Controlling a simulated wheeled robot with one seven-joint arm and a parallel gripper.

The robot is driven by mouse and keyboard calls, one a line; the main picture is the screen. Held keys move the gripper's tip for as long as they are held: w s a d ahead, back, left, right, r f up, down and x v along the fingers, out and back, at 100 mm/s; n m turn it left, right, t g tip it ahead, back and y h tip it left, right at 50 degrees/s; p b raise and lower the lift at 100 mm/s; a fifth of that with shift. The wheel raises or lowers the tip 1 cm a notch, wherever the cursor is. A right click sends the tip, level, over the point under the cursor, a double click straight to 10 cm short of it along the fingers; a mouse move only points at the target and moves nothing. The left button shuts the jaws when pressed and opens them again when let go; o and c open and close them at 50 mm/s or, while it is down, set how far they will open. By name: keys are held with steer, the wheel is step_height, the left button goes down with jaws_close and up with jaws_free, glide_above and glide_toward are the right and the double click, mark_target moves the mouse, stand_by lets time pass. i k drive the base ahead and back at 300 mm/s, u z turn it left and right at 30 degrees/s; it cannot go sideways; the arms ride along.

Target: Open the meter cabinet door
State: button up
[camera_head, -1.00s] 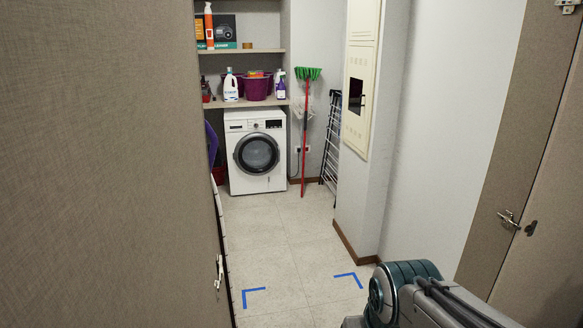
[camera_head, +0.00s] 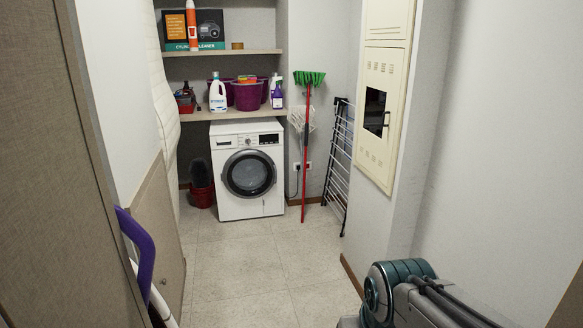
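The meter cabinet (camera_head: 377,160) is a cream metal panel on the right wall, seen at a steep angle. Its lower door has a dark window (camera_head: 375,111), rows of small vents and a small dark fitting at the window's right edge. The door looks shut. A separate cream panel (camera_head: 388,19) sits above it. A grey and teal part of my arm shows at the bottom right, below the cabinet and nearer to me. My gripper is not in view.
A washing machine (camera_head: 247,168) stands at the back under shelves. A green broom (camera_head: 307,130) and a folded drying rack (camera_head: 339,150) stand right of it. A purple handle (camera_head: 138,245) is at lower left. The middle floor (camera_head: 240,262) is clear.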

mark_target(383, 67)
steer(key=i, duration=3)
steer(key=z, duration=1.5)
